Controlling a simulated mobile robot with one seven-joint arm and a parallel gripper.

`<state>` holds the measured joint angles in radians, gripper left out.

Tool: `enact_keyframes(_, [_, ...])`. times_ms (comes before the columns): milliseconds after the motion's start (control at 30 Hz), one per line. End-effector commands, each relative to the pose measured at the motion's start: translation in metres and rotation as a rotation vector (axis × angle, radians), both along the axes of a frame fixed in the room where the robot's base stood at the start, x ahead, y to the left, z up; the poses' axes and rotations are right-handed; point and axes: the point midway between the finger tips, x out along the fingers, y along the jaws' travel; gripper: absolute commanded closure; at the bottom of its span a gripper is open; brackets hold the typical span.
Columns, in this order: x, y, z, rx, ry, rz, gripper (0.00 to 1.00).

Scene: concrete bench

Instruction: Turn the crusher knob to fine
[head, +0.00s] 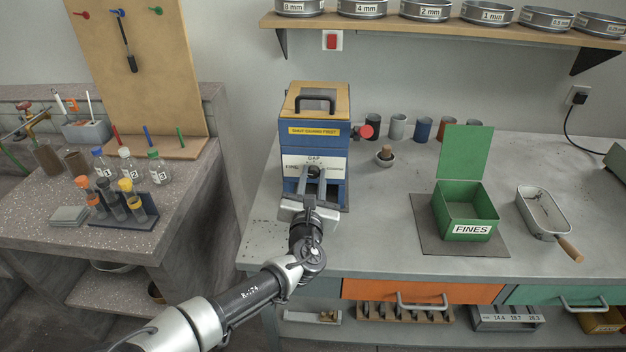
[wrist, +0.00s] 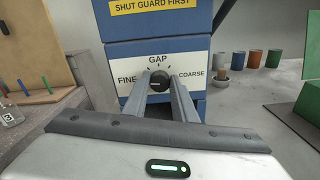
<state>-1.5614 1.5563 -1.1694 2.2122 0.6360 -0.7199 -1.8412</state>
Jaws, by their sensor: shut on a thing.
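The crusher (head: 315,140) is a blue box with a wooden top and a black handle, standing on the bench by the wall. Its white panel reads GAP, with FINE at left and COARSE at right. The black crusher knob (wrist: 158,82) sits in the middle of that panel. The knob also shows small in the head view (head: 314,171). My gripper (wrist: 160,86) is shut on the knob, one finger on each side. A pale mark on the knob seems to lie toward the left, on the FINE side, but it is small.
A red knob (head: 366,131) sticks out at the crusher's right side. A green FINES box (head: 467,215) with its lid up stands on a dark mat to the right. A metal scoop (head: 545,212) lies beyond it. Several cups stand along the wall. The bench before the FINES box is clear.

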Motion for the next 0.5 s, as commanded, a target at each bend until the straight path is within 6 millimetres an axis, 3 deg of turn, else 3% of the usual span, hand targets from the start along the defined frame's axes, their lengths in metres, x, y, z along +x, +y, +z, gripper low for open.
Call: enact_keyframes(500, [-0.0001,-0.0002,0.0,-0.145,0.005,-0.001,0.98])
